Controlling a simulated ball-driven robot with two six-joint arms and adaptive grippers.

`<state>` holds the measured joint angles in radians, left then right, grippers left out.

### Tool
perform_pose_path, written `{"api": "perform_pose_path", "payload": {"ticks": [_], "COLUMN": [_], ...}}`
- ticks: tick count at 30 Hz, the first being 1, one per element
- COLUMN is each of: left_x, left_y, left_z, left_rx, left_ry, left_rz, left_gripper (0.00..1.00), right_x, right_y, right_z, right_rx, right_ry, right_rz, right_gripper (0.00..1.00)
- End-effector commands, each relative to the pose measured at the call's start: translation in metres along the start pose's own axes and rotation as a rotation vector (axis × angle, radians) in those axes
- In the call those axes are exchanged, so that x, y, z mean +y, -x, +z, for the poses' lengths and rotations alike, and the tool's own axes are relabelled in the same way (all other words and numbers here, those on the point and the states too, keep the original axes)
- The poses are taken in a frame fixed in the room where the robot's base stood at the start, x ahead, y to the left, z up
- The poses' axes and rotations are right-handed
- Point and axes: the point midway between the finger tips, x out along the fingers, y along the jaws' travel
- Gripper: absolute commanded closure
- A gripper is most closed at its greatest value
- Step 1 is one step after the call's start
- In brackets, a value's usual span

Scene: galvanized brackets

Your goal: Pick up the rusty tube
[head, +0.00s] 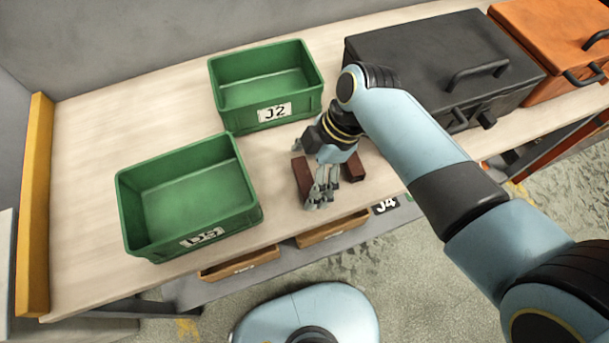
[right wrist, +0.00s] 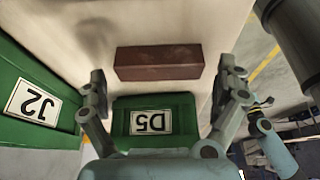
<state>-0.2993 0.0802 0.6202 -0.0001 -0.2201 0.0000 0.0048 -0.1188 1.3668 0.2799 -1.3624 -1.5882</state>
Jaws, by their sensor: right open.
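A rust-brown square tube (head: 303,180) lies on the pale workbench (head: 85,140), just left of my right gripper in the head view. In the right wrist view the tube (right wrist: 160,62) lies crosswise, beyond and between the spread fingers. My right gripper (head: 322,192) is open and empty, pointing down over the bench; it also shows in the right wrist view (right wrist: 165,92). A second brown piece (head: 353,168) shows just right of the gripper, partly hidden by it. My left gripper is not in view.
Green bins marked J2 (head: 222,103) and D5 (head: 133,222) stand behind and left of the gripper. A black toolbox (head: 420,60) and an orange one (head: 550,30) stand at the right. Wooden drawers (head: 240,263) are below the bench's front edge.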

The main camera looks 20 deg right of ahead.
Motion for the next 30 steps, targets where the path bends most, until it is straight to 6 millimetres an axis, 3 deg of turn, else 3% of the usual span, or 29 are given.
{"api": "perform_pose_path", "payload": {"ticks": [3, 11, 22, 30], "left_x": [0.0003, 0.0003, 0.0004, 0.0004], "left_y": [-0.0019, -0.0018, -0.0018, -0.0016], "left_z": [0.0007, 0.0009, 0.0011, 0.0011], "left_rx": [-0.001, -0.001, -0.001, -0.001], "left_ry": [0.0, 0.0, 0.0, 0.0], "left_rz": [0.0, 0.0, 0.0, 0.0], "left_gripper": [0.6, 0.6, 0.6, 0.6], "right_x": [0.0, 0.0002, 0.0001, 0.0004], "right_y": [-0.0131, -0.0151, -0.015, -0.0134], "right_z": [0.0004, 0.0004, 0.0005, -0.0002], "right_rx": [0.0, -0.001, -0.001, 0.0], "right_ry": [-0.001, -0.001, -0.001, -0.001], "right_rz": [-0.001, 0.001, 0.001, 0.001], "right_gripper": [0.0, 0.01, 0.49, 0.49]}}
